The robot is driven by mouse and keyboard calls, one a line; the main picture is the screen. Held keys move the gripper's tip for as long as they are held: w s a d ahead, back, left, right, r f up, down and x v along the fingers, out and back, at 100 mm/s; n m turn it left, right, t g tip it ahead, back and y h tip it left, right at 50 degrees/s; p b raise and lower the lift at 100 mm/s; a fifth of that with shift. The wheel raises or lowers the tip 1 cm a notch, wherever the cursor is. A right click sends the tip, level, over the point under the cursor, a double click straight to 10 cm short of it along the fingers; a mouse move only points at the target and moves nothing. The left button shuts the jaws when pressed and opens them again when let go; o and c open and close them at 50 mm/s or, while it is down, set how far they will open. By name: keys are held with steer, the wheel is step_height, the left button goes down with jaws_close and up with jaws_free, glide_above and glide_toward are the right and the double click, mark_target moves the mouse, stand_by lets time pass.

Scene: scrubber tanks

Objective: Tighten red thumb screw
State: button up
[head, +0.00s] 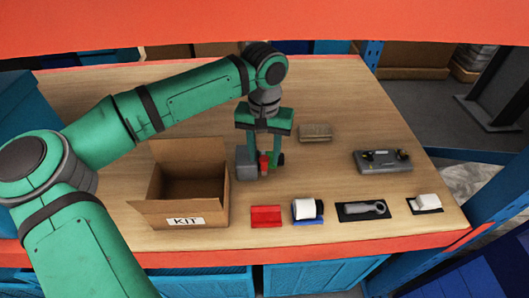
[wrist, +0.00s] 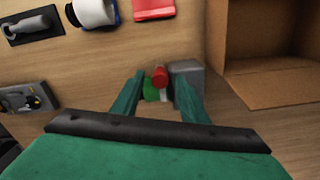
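The red thumb screw (head: 263,161) is at the right side of a grey block (head: 245,163) on the table, just right of the open box. In the wrist view the screw (wrist: 159,77) shows between and beyond my fingertips, next to the grey block (wrist: 187,68). A small green and white part lies just below it there. My gripper (head: 264,152) points down over the screw. In the wrist view my gripper (wrist: 158,80) has its fingers apart, with a gap around the screw. I cannot tell whether either finger touches it. The screw's thread is hidden.
An open cardboard box (head: 150,186) labelled KIT stands to the left. A grey device (head: 382,161) and brown block (head: 316,132) lie right.

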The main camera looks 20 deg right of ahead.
mark_target(264, 158)
step_height(264, 158, up, 11)
stand_by(0.7)
steer(key=shift+f, duration=0.1)
